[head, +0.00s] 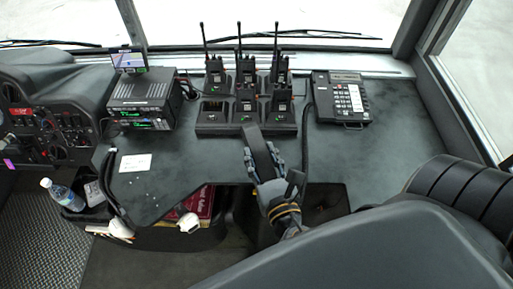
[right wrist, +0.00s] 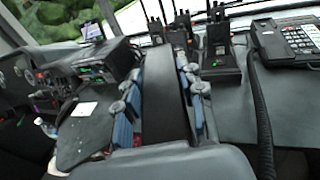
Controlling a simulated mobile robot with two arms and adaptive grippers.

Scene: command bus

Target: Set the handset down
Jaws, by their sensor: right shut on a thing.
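My right gripper (head: 264,162) is shut on a long dark handset (head: 258,146). It holds the handset over the front part of the dark console top (head: 175,180), in front of the radio charger. In the right wrist view the handset (right wrist: 165,105) stands between the blue finger pads. I cannot tell whether its far end touches the console. The desk phone (head: 341,98), with a keypad and small screen, sits on the console to the right. A dark cord (head: 305,140) runs down beside it; it also shows in the right wrist view (right wrist: 262,120). My left gripper is not in view.
A charger (head: 215,129) with several handheld radios stands behind the handset. A stacked radio unit (head: 142,98) and a white card (head: 135,163) are to the left. A seat back (head: 380,245) fills the lower right. Console top right of the cord is clear.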

